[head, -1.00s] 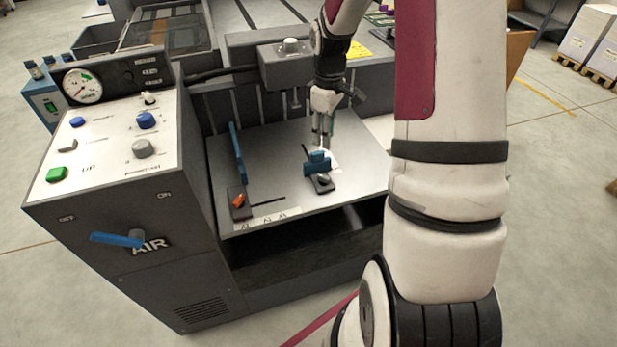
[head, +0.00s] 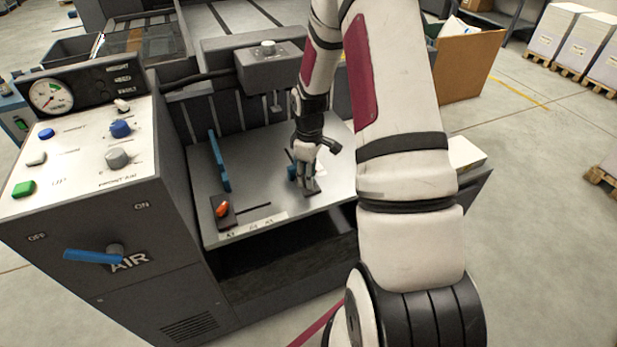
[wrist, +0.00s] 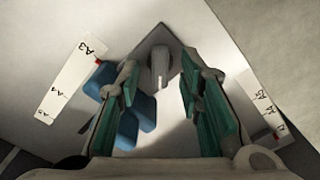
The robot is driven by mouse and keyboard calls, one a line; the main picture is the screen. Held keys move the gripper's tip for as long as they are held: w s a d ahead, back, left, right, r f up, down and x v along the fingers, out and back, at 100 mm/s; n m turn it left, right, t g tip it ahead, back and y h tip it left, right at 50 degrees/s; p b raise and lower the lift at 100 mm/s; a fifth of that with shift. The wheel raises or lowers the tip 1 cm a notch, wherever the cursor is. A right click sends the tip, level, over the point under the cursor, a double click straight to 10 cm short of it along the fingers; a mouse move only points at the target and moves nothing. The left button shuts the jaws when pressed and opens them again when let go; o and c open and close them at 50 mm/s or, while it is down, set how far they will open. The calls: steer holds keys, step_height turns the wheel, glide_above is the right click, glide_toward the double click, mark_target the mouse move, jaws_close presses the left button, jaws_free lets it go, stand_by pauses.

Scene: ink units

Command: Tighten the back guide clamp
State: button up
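The right-hand clamp, which I take to be the back guide clamp, shows its dark base (head: 311,191) just below my gripper (head: 306,178) in the head view. Its grey knob (wrist: 160,65) shows in the wrist view, with a pale bar pointing toward me. The blue guide block (head: 292,173) is beside it and partly hidden by the gripper; it also shows in the wrist view (wrist: 127,125), behind the left finger. My gripper also shows in the wrist view (wrist: 168,82), open, with teal pads either side of the knob's line and gaps on both sides.
Another clamp with an orange knob (head: 222,210) and a long blue guide (head: 218,160) stand left on the metal table (head: 262,185). A grey box on a bar (head: 268,70) overhangs behind. The control cabinet (head: 110,215) stands at the left.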

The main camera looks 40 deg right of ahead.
steer(key=shift+f, duration=0.35)
steer(key=shift+c, duration=0.5)
jaws_close()
